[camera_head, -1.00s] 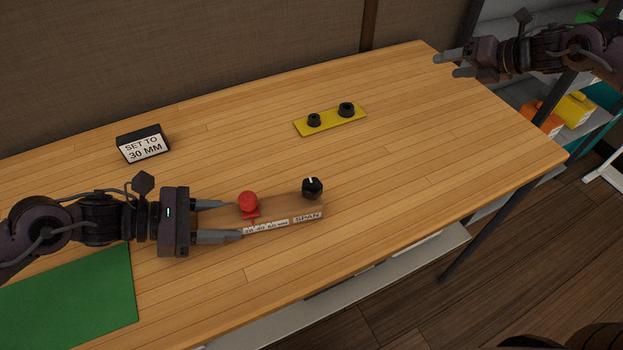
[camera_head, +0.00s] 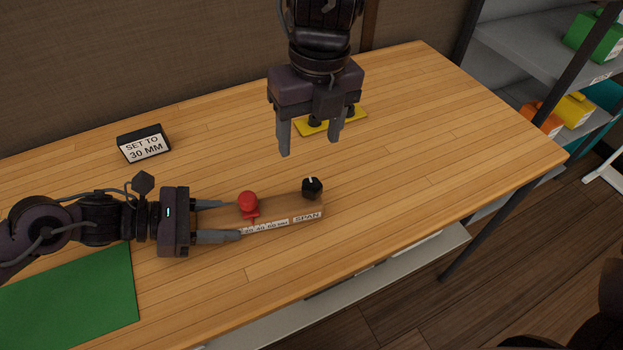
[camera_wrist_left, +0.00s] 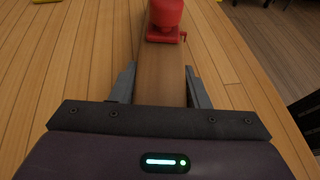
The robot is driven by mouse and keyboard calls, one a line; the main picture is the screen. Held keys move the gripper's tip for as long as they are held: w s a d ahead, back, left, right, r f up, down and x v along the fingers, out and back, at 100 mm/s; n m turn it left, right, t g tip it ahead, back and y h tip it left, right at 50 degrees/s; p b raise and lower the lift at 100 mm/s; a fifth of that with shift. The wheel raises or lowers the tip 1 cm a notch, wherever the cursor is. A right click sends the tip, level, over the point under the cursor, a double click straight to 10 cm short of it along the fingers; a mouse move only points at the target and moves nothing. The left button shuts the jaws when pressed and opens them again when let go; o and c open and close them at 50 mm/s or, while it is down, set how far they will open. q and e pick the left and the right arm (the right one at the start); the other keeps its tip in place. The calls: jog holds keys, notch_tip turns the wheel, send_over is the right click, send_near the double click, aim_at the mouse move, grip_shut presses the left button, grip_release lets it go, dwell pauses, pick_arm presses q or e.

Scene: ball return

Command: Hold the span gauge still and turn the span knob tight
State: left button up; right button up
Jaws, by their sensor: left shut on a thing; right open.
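The span gauge (camera_head: 283,217) is a wooden bar with a scale and a SPAN label on its front, lying on the table. A red slider (camera_head: 249,202) sits on it, and the black span knob (camera_head: 312,187) with a white mark stands at its right end. My left gripper (camera_head: 222,220) is shut on the gauge's left end; the left wrist view shows the bar (camera_wrist_left: 161,80) between the fingers. My right gripper (camera_head: 310,148) is open and empty, fingers pointing down, above the table behind the knob. The slider's exact reading is too small to tell.
A black sign (camera_head: 144,145) reads SET TO 30 MM at the back left. A yellow plate (camera_head: 352,117) with black knobs is partly hidden behind my right gripper. A green mat (camera_head: 75,300) lies front left. The table's right side is clear.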

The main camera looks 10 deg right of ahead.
aim_at(312, 184)
jog(key=shift+s+f+h, duration=0.1)
jog(key=shift+s+h, duration=0.4)
jog(key=shift+s, duration=0.3)
jog(key=shift+f, duration=4.95)
jog(key=shift+c, duration=0.4)
